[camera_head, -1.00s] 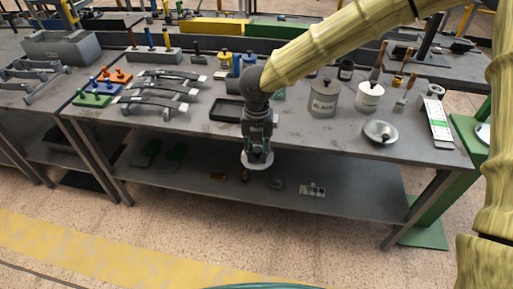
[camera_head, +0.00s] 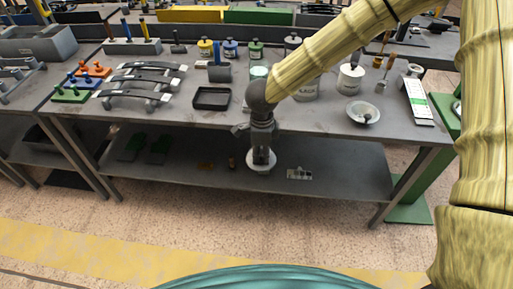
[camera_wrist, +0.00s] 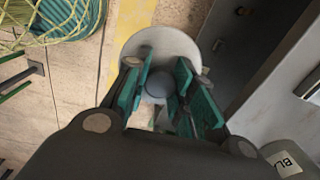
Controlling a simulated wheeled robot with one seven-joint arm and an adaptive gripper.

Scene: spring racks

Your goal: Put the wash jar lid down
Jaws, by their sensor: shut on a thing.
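My gripper (camera_head: 262,155) points down in front of the table's front edge, beyond the tabletop, with the lower shelf behind it in the picture. Its fingers are shut on the wash jar lid, a pale round disc (camera_head: 261,168) below the fingertips. In the wrist view the lid (camera_wrist: 185,42) is a light grey disc, and its round knob sits between the teal finger pads of my gripper (camera_wrist: 160,88). The fingers cover part of the lid. Nothing shows under the lid but open space and floor.
The table (camera_head: 235,122) has clear room along its front. On it stand a black tray (camera_head: 212,98), a jar marked with letters (camera_head: 305,88) partly behind my arm, a white jar (camera_head: 350,77), a metal bowl (camera_head: 362,113) and black-handled parts (camera_head: 140,83).

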